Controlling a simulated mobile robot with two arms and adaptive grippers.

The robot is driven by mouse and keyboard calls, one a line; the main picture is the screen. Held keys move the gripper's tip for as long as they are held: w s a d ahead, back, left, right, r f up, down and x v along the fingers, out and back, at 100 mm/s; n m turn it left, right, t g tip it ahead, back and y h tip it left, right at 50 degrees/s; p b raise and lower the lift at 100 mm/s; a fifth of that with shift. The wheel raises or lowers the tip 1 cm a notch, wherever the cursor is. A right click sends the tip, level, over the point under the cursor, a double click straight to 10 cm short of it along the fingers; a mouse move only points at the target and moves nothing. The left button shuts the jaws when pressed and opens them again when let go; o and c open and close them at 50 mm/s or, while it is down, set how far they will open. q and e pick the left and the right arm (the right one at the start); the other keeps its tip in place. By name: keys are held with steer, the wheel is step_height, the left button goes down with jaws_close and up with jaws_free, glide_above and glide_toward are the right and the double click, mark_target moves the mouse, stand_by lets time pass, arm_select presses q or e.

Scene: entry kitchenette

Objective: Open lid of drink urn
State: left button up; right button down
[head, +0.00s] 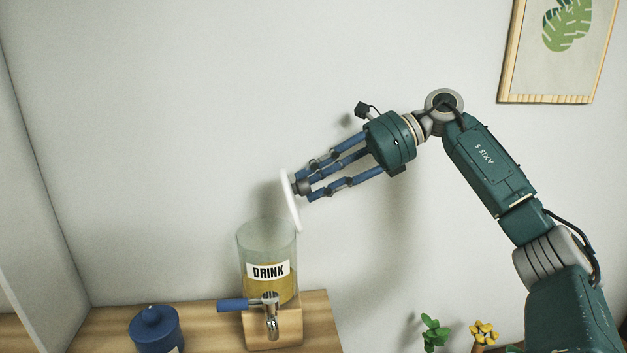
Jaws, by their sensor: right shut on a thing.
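The drink urn (259,289) stands on the wooden counter. It is a clear cylinder with yellowish liquid, a white DRINK label and a metal tap (271,322) at its front. Its top is open. The round white lid (289,203) is above the urn's right rim, tilted almost on edge. My right gripper (304,187) comes from the right and is shut on the dark knob of the lid. Whether the lid's lower edge touches the urn's rim cannot be told. My left gripper is not in view.
A blue lidded jar (155,330) stands on the counter (205,318) left of the urn. Small plants (434,333) with yellow flowers are at the lower right. A framed leaf picture (560,50) hangs on the wall. The wall area above the urn is clear.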

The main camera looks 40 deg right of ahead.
steer(key=shift+s+f, duration=0.15)
steer(key=shift+f, duration=0.65)
steer(key=c, duration=1.4)
jaws_free()
steer(key=shift+c, duration=0.2)
steer(key=shift+o, duration=0.2)
steer(key=shift+d, duration=0.2)
steer(key=shift+a+r, duration=0.1)
steer(key=shift+r, duration=0.15)
steer(key=v, duration=1.2)
steer(key=shift+r, duration=0.15)
